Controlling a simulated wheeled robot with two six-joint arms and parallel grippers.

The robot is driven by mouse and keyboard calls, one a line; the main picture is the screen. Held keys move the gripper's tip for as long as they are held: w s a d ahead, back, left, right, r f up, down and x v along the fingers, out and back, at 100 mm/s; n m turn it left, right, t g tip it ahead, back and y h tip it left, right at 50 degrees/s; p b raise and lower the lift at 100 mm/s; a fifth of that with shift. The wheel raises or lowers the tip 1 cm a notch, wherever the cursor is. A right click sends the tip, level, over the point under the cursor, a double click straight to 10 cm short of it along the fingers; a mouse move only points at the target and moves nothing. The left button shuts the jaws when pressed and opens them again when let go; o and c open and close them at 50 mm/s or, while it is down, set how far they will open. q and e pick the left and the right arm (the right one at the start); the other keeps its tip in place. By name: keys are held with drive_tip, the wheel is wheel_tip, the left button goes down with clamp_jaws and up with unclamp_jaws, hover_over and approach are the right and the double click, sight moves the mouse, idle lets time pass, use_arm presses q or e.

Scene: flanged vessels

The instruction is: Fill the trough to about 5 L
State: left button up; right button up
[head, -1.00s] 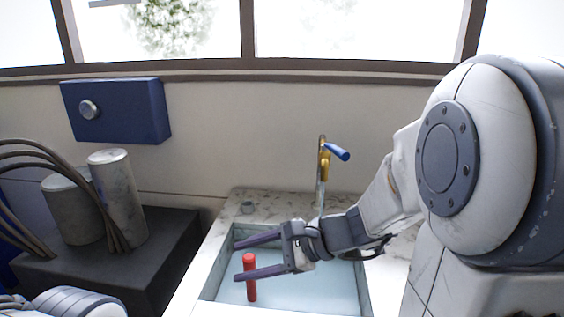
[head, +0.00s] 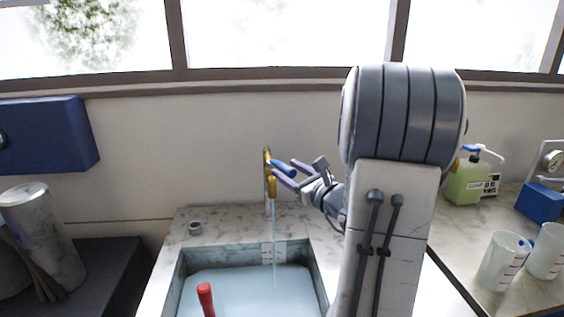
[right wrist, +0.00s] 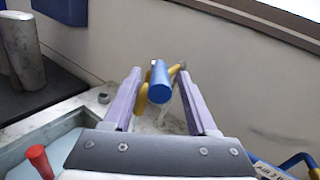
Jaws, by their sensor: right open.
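The stone trough (head: 172,288) holds pale blue water (head: 245,290), with a white marked scale (head: 267,253) on its back wall. A red upright post (head: 205,297) stands in it at the left. Behind it is a brass tap (head: 267,160) with a blue lever (head: 283,168). A thin stream (head: 274,240) runs from its spout into the trough. My right gripper (head: 283,172) is open at the lever. In the right wrist view the lever's blue end (right wrist: 160,82) lies between the open fingers (right wrist: 160,76), with gaps on both sides. My left gripper is out of view.
A small grey cup-like fitting (head: 195,228) sits on the ledge behind the trough. On the right counter stand clear measuring jugs (head: 503,262), a green pump bottle (head: 466,180) and a blue-based gauge (head: 541,202). A grey cylinder (head: 45,235) stands at the left.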

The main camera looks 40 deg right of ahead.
sight(279, 164)
drive_tip(key=shift+w+d+p, duration=0.1)
drive_tip(key=shift+w+p, duration=0.25)
drive_tip(key=shift+w, duration=1.3)
drive_tip(key=shift+c, duration=0.3)
clamp_jaws()
